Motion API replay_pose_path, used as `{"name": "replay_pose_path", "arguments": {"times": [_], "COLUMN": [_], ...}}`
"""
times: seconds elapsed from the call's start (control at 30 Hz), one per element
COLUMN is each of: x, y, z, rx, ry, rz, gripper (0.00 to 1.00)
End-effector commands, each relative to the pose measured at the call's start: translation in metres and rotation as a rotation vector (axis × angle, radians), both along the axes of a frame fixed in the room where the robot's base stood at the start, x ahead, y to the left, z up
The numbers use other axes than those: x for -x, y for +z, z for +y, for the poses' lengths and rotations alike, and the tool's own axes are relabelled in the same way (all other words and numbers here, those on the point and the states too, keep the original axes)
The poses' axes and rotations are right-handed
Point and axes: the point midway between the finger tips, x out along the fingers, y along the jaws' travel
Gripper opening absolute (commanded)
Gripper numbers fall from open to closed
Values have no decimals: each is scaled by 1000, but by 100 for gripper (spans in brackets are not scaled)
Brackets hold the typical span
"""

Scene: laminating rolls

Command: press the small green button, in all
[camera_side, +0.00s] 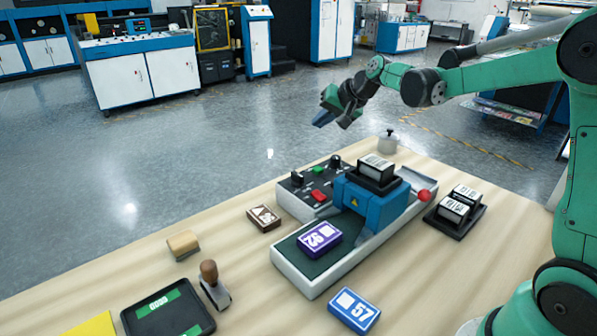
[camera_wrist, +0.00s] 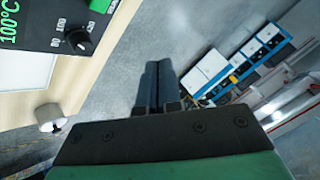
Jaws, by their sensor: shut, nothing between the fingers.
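The small green button (camera_side: 319,169) is on the dark control panel at the back left of the laminating machine (camera_side: 375,200), between two black knobs. A green patch (camera_wrist: 100,5) cut off by the top edge of the wrist view may be this button; I cannot be sure. My gripper (camera_side: 322,118) is in the air behind and above the panel, apart from the button. In the wrist view my gripper (camera_wrist: 160,70) has its two fingers together, with nothing between them, over the grey floor.
A red button (camera_side: 318,195) is on the same panel. A black knob (camera_wrist: 80,40) shows in the wrist view. A purple block (camera_side: 320,237) sits on the machine's bed. A white weight with a knob (camera_side: 387,144) stands at the table's back edge. Red ball (camera_side: 424,195) sits at the machine's right.

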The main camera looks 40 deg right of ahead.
Motion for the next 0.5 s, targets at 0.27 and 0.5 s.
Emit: {"name": "replay_pose_path", "arguments": {"times": [0.27,0.5], "x": [0,0], "y": [-35,-66], "z": [0,0], "rx": [2,2], "ry": [0,0], "rz": [0,0], "gripper": [0,0]}}
